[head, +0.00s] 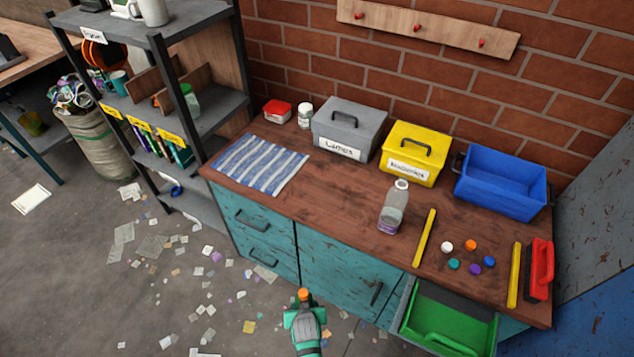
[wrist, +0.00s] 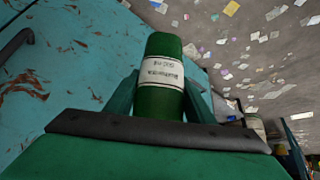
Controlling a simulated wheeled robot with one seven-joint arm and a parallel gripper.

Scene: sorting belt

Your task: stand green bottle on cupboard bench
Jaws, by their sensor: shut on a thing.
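The green bottle (wrist: 162,98) has a white label whose print is upside down in the wrist view. My gripper (wrist: 160,92) is shut on it, with one finger on each side. In the head view my gripper (head: 304,308) is low in front of the bench, with an orange piece at its tip; I cannot tell if that is the bottle's cap. The bench (head: 340,205) has a brown wooden top over teal cupboard doors and drawers. The bottle is held off the bench, in front of its teal face.
A clear bottle (head: 393,208) stands mid-bench, beside a yellow bar (head: 424,238) and several coloured discs. Grey (head: 350,115), yellow (head: 414,140) and blue (head: 500,205) boxes line the back. A striped cloth (head: 258,164) lies left. A green-lined drawer (head: 450,320) is open.

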